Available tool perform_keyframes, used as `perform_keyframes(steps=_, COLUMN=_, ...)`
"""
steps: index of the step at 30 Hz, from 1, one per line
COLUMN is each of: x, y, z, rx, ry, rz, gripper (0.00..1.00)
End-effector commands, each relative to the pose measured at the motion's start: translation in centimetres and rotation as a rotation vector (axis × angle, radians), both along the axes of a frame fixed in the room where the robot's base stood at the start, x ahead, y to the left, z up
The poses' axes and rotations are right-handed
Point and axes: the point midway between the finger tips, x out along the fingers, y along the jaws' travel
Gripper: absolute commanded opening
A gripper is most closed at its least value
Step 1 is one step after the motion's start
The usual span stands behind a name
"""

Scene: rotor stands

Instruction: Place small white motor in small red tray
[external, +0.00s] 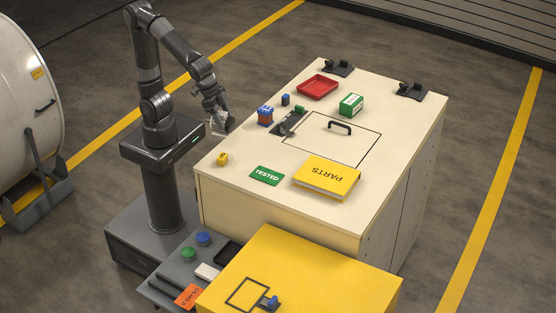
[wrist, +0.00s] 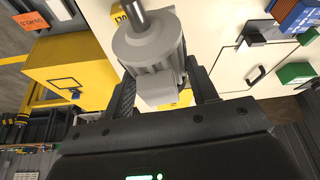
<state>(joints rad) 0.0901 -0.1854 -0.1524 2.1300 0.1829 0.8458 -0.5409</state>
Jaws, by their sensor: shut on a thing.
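My gripper (external: 216,106) is shut on the small white motor (external: 221,122), just off the left edge of the cabinet top and a little above it. In the wrist view the motor (wrist: 150,52) sits between the two fingers of my gripper (wrist: 160,88); it looks light grey-white with a metal shaft pointing away from my palm. The small red tray (external: 318,86) lies at the back of the cabinet top, to the right of my gripper and apart from it. It looks empty. I do not see the tray in the wrist view.
On the cabinet top (external: 230,180), a blue-and-orange box (external: 265,115), a small dark blue block (external: 285,100) and a dark fixture (external: 288,124) stand between my gripper and the tray. A green box (external: 351,104) stands right of the tray.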

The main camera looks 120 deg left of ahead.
Motion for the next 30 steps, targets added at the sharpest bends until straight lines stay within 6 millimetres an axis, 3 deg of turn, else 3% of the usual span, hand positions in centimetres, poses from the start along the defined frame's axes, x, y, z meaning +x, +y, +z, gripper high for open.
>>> perform_keyframes(steps=5, x=0.1, y=-0.1, z=0.4, rx=-0.001, ry=-0.001, rz=0.008, gripper=0.11)
perform_keyframes(steps=8, x=1.2, y=1.0, z=0.7, rx=-0.005, ry=-0.001, rz=0.041, gripper=0.11)
perform_keyframes(steps=11, x=3.3, y=3.4, z=1.1, rx=-0.011, ry=0.000, rz=0.106, gripper=0.11)
perform_keyframes(steps=14, x=6.0, y=7.1, z=1.6, rx=-0.019, ry=0.001, rz=0.198, gripper=0.11)
perform_keyframes(steps=21, x=11.2, y=18.4, z=2.3, rx=-0.029, ry=0.002, rz=0.433, gripper=0.11)
perform_keyframes(steps=30, x=13.5, y=33.7, z=2.2, rx=-0.024, ry=-0.002, rz=0.708, gripper=0.11)
